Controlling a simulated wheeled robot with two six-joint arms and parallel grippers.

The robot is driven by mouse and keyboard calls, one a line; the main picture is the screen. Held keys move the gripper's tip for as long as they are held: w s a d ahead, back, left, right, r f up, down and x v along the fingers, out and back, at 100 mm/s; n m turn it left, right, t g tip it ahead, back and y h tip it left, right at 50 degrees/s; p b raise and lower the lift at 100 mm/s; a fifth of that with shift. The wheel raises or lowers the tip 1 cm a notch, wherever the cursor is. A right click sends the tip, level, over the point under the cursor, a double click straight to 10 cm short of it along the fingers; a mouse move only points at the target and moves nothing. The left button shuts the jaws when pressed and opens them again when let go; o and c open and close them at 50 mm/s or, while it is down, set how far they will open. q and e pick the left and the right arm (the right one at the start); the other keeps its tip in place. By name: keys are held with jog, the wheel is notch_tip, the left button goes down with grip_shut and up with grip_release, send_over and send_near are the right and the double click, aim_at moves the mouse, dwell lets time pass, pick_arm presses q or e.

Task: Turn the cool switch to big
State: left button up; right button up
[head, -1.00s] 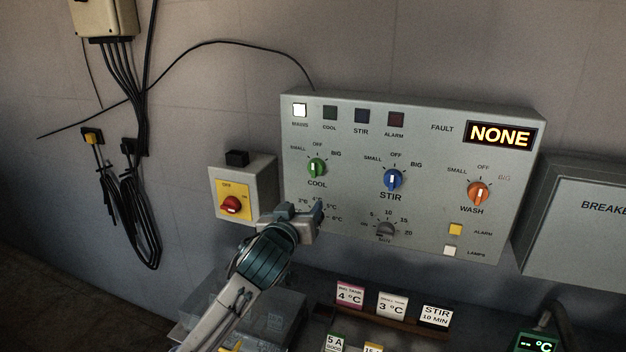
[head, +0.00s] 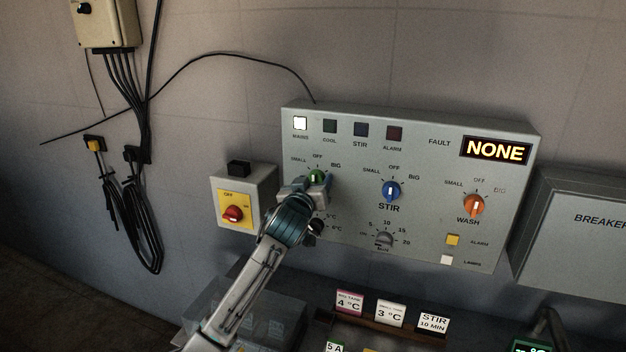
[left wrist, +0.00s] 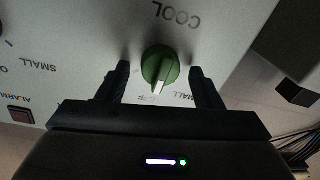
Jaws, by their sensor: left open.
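The green cool switch (head: 317,176) is on the grey control panel (head: 420,140), its lower part hidden behind my left gripper (head: 306,186). In the left wrist view the panel is upside down, and the green knob (left wrist: 160,68) sits between the two open fingers of my left gripper (left wrist: 159,70), with a gap on each side. Its white pointer faces the partly hidden OFF mark. SMALL and BIG stand either side of OFF in the head view. I cannot tell how far the fingers reach over the knob. My right gripper is not in view.
The blue stir switch (head: 391,191) and orange wash switch (head: 474,205) are to the right. A dark temperature knob (head: 316,227) is just below my gripper. A yellow-faced box with a red switch (head: 233,214) stands close left.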

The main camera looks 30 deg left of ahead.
pick_arm(q)
jog(key=shift+c, duration=0.2)
jog(key=c, duration=1)
jog(key=shift+o, duration=0.2)
jog(key=shift+m, duration=0.3)
jog(key=m+p, duration=0.2)
jog(key=m, duration=0.2)
jog(key=shift+m, duration=0.3)
jog(key=m+p, duration=0.2)
jog(key=m, duration=0.3)
jog(key=shift+f+t, duration=0.15)
jog(key=shift+t, duration=0.15)
